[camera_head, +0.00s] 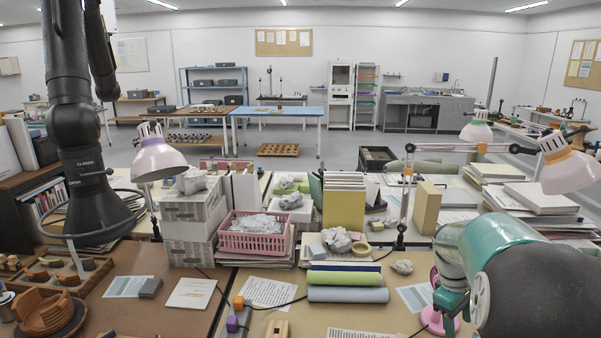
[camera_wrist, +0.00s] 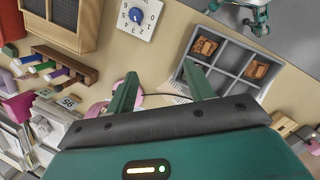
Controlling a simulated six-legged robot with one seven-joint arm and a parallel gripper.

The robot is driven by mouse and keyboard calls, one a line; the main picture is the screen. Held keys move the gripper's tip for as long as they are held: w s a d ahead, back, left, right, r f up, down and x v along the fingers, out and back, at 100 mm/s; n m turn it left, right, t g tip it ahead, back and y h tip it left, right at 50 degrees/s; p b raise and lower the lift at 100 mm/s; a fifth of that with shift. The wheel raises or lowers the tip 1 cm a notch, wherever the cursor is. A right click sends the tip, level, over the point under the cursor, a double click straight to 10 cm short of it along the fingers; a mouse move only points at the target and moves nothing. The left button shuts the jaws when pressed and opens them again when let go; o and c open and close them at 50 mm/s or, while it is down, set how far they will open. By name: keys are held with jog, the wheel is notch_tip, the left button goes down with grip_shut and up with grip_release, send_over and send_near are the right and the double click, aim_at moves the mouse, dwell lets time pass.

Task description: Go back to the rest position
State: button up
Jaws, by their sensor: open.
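My gripper (camera_wrist: 160,86) shows in the wrist view, its two green fingers spread apart with nothing between them. Beyond the fingers lies a grey compartment tray (camera_wrist: 222,57). One brown sherd (camera_wrist: 205,46) sits in one compartment and another brown sherd (camera_wrist: 256,69) in a different one. In the head view, a stack of curved terracotta sherds (camera_head: 45,312) is at the lower left, with several smaller sherds (camera_head: 37,275) in a wooden tray behind it. The teal and dark parts at the right of the head view are my arm; the fingers cannot be made out there.
A black extraction hood (camera_head: 93,205) hangs at the left. Desk lamps stand at left (camera_head: 158,160) and right (camera_head: 567,167). A pink basket (camera_head: 255,238), paper rolls (camera_head: 347,294) and boxes crowd the bench. The wrist view shows a dial timer (camera_wrist: 140,18) and a rack of pens (camera_wrist: 62,70).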

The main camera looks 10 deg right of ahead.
jog(key=s+a+r+m+t, duration=0.15)
jog(key=a+r, duration=0.25)
jog(key=a, duration=0.4)
jog(key=s+a+r+m+t, duration=0.1)
jog(key=s+a+r+t, duration=0.1)
jog(key=a+r, duration=0.45)
jog(key=s+a+m+t+y, duration=0.2)
jog(key=s+a+t, duration=0.1)
jog(key=s+a, duration=0.8)
jog(key=a, duration=0.3)
jog(key=shift+a+r+t, duration=0.15)
jog(key=shift+a+t, duration=0.1)
jog(key=shift+t, duration=0.1)
